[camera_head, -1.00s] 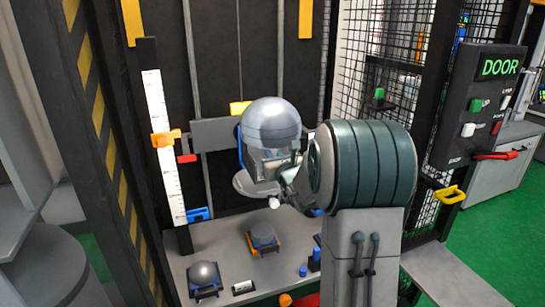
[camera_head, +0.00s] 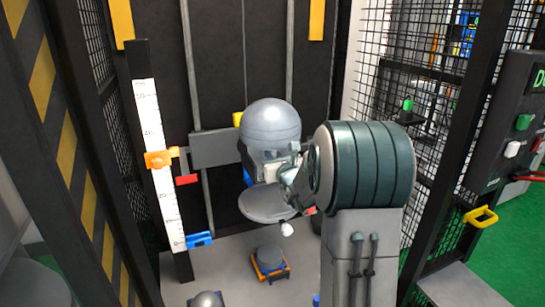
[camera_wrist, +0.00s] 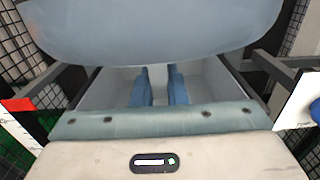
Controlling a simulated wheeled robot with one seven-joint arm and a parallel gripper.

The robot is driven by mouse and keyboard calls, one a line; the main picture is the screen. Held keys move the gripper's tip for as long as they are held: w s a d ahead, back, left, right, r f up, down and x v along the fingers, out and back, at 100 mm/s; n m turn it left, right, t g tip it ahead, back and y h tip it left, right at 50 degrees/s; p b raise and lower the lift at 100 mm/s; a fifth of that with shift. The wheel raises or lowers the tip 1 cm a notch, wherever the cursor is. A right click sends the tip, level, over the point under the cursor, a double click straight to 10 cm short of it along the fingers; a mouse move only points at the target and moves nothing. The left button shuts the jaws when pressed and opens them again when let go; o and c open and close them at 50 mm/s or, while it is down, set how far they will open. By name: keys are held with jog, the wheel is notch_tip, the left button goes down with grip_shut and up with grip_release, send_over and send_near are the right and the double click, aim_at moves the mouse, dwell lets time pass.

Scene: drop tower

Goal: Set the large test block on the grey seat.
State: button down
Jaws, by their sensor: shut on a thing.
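The large test block (camera_head: 270,120) is a big silver-grey dome with a paler lower part. My gripper (camera_head: 282,172) reaches it from the right and is shut at its lower part. In the wrist view the block's rounded grey-blue underside (camera_wrist: 150,28) fills the top, and my gripper's two blue fingers (camera_wrist: 159,88) stand close together below it. The grey seat (camera_head: 262,207) is a round plate just below the block in the head view. The block and my gripper hide part of its back. I cannot tell whether the block touches it.
A white scale (camera_head: 158,165) with an orange marker (camera_head: 158,161) stands left of the seat. Below, a dark block (camera_head: 270,252) rests on an orange stand, and another dome (camera_head: 206,299) shows at the bottom edge. Mesh walls enclose both sides; a yellow handle (camera_head: 481,216) is at right.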

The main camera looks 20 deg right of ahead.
jog(key=shift+w+r, duration=0.25)
jog(key=shift+w+f+b, duration=0.2)
jog(key=shift+f+b, duration=0.1)
jog(key=shift+f, duration=0.45)
jog(key=shift+s+a+f, duration=0.1)
jog(key=shift+f, duration=0.5)
jog(key=shift+f+b, duration=1.05)
jog(key=shift+f, duration=1.25)
jog(key=shift+f, duration=0.1)
jog(key=shift+f+b, duration=1.75)
jog(key=shift+f, duration=0.45)
jog(key=shift+b, duration=0.3)
